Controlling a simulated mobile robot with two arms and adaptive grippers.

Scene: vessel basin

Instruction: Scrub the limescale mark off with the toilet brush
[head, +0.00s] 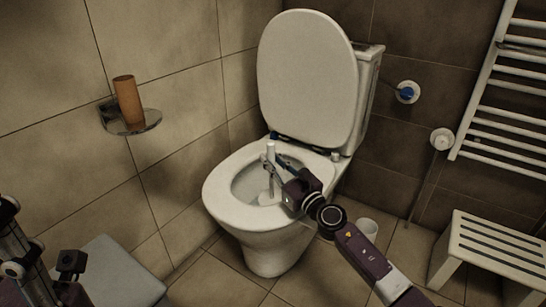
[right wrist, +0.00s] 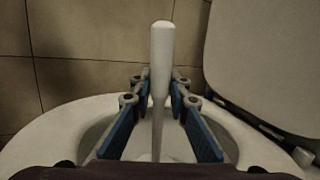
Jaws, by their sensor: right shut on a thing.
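The toilet (head: 222,200) stands against the back wall with its lid (head: 305,75) raised. The white toilet brush (head: 270,152) stands roughly upright in the bowl, handle up. My right gripper (head: 274,164) is shut on the brush handle above the bowl. In the right wrist view the handle (right wrist: 161,60) rises between the blue-padded fingers (right wrist: 160,100), and its lower shaft runs down into the bowl. The brush head is low in the bowl and only partly seen in the head view. I cannot make out the limescale mark. My left gripper (head: 72,275) is at the lower left, its fingers unclear.
A white cup-like holder (head: 366,229) stands on the floor right of the toilet. A white slatted stool (head: 490,250) is at the right, below a towel radiator (head: 510,100). A wall shelf (head: 132,124) carries a brown cardboard roll (head: 127,100).

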